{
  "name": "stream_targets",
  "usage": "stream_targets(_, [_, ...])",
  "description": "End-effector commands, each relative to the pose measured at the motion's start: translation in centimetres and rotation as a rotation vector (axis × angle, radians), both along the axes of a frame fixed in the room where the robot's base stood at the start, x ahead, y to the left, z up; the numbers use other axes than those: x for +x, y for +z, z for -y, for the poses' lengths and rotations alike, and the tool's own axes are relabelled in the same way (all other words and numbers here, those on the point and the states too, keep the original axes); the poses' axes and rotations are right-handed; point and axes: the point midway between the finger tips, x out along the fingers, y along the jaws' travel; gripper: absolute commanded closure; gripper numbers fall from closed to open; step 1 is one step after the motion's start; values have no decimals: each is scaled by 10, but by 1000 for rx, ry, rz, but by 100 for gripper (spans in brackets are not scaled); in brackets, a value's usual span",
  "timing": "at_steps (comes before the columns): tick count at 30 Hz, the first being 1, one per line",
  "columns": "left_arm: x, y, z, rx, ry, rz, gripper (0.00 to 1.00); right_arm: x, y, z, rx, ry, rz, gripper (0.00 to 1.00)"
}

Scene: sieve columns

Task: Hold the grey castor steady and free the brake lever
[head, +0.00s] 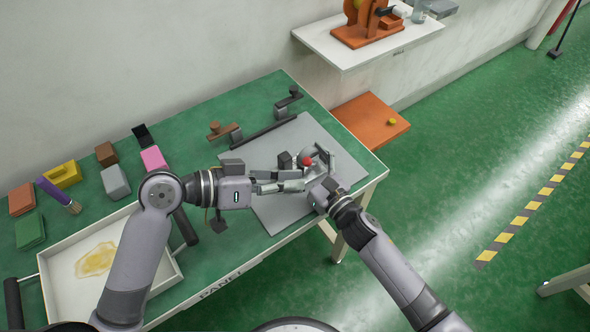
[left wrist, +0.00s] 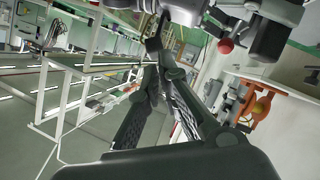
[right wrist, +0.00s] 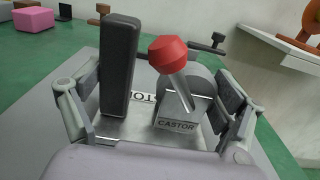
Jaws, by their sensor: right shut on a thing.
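The grey castor (right wrist: 181,115), with a plate marked CASTOR, stands on a grey mat (head: 270,205). Its brake lever (right wrist: 177,92) has a red knob (right wrist: 167,54) and leans up to the left in the right wrist view. The red knob also shows in the head view (head: 307,161) and left wrist view (left wrist: 226,46). My right gripper (right wrist: 160,105) is shut on the castor, its fingers either side. A dark upright block (right wrist: 119,65) stands left of the castor, also between those fingers. My left gripper (head: 303,179) is empty beside the castor, fingertips together in the left wrist view (left wrist: 153,68).
A dark bar with upright ends (head: 265,132) lies behind the mat. Coloured blocks (head: 63,174) and a white tray (head: 150,270) are at the left. A white shelf (head: 345,48) and orange board (head: 372,124) are beyond the table's right end.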

Motion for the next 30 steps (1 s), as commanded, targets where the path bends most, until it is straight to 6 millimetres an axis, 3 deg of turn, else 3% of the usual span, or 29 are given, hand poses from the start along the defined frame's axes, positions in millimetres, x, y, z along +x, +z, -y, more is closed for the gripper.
stream_targets(5, [-19,-19,-12,-359,159,-270,100,0,-1,0,-1,-1,0,51])
stream_targets(12, [-25,-54,-61,-694,448,-543,100,0,-1,0,-1,-1,0,51])
stream_targets(18, [-30,-74,-86,-804,584,-639,100,0,0,0,-1,0,0,51])
stream_targets(30, [-30,-76,-89,-816,599,-650,100,0,0,0,-1,0,0,51])
